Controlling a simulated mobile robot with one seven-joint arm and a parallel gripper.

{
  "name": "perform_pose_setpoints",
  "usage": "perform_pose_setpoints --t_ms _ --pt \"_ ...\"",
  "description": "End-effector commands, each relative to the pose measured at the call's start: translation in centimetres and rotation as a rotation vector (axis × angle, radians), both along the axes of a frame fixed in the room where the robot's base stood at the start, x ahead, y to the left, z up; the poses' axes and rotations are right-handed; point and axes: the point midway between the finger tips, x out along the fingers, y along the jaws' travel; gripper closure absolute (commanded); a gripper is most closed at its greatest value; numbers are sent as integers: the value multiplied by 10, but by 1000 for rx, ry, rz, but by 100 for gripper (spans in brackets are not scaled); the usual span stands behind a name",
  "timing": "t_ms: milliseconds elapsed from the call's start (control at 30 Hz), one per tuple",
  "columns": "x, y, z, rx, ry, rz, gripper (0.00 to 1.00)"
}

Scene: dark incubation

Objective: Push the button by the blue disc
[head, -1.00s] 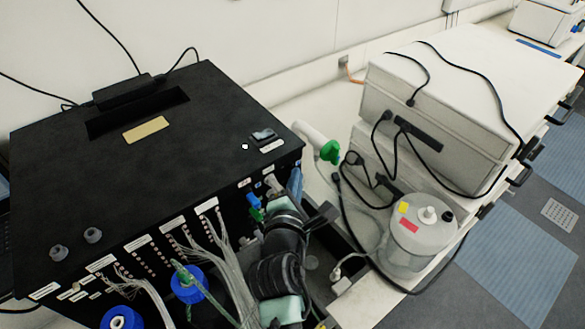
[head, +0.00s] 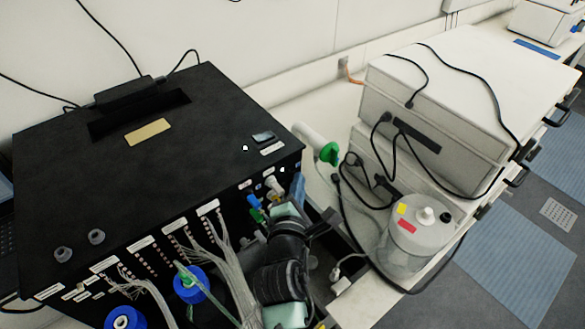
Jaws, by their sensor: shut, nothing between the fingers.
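A black box (head: 85,180) fills the left of the head view. Blue round parts, one disc-like (head: 190,284) and one with a pale centre (head: 124,318), sit at its front side. A small grey switch (head: 263,138) lies flat on its top, near the right corner, above a white label. I cannot tell a button right beside a blue disc. My arm rises from the bottom centre. My gripper (head: 286,209) is shut and empty at its upper end, near the right part of the box's front. Its fingertips are hard to make out.
White tubes (head: 232,265) and blue and green connectors (head: 256,210) crowd the box front. A green-capped tube (head: 329,153) is to the right. A clear vessel (head: 415,250) stands before white stacked units (head: 450,110) with loose black cables.

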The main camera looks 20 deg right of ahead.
Motion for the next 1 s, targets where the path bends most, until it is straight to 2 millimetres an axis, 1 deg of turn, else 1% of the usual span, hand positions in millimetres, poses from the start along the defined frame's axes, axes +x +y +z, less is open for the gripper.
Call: perform_pose_setpoints --t_ms 167,533,700,833,1000 --pt "-5 -2 2 1 1 -1 100" --pt "-40 -14 4 2 4 -2 100" --pt "-53 -19 3 1 2 0 100" --pt "-57 -20 1 1 0 1 100" --pt "-57 -20 0 1 0 0 100"
